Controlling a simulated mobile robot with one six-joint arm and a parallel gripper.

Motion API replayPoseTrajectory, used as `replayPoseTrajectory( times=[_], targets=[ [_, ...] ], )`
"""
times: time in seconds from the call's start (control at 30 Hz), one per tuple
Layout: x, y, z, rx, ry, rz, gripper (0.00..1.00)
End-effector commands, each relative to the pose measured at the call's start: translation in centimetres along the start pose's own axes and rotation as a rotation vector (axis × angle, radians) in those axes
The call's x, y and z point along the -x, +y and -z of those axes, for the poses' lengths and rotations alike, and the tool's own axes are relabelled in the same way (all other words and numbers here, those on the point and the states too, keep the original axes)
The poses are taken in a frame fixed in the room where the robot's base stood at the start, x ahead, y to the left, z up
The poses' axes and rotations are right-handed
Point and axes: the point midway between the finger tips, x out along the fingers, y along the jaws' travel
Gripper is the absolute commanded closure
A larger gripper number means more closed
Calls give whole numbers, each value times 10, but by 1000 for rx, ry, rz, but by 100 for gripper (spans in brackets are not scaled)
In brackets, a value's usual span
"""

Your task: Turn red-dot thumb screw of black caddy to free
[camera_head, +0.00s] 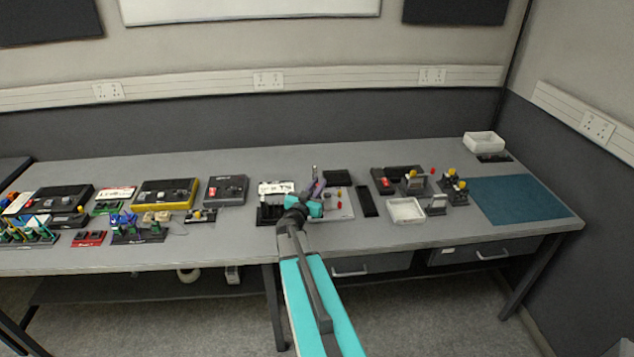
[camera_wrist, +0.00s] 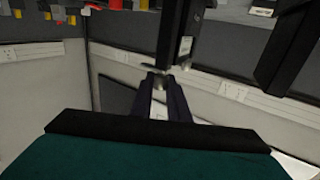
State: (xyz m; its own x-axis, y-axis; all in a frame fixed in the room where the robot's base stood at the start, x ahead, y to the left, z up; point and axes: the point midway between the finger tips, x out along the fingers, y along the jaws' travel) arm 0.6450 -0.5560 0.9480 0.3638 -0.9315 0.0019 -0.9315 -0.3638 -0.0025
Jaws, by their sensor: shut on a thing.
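In the wrist view my gripper (camera_wrist: 161,78) has its two dark fingers close together at the lower end of a black upright bar (camera_wrist: 172,35) with a small pale label. The fingers are shut on a small metal part, mostly hidden between them; I cannot tell whether it is the thumb screw. No red dot can be made out there. In the head view my gripper (camera_head: 318,188) is over the middle of the bench, above a pale board (camera_head: 340,207) with small red pieces. I cannot tell for sure which dark item is the black caddy.
The bench (camera_head: 300,157) carries a yellow-edged black case (camera_head: 165,193), a dark grey case (camera_head: 226,190), a white tray (camera_head: 406,210) and a white bin (camera_head: 483,141). A blue-green mat (camera_head: 520,198) lies bare at the right. The bench's back strip is mostly clear.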

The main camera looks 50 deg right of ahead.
Motion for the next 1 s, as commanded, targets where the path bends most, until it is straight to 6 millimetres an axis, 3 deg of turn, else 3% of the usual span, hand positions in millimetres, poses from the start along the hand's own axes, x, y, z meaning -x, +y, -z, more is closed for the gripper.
replayPoseTrajectory(
  times=[1.0],
  targets=[
    [0,-1,0,2,-1,-291,100]
  ],
)
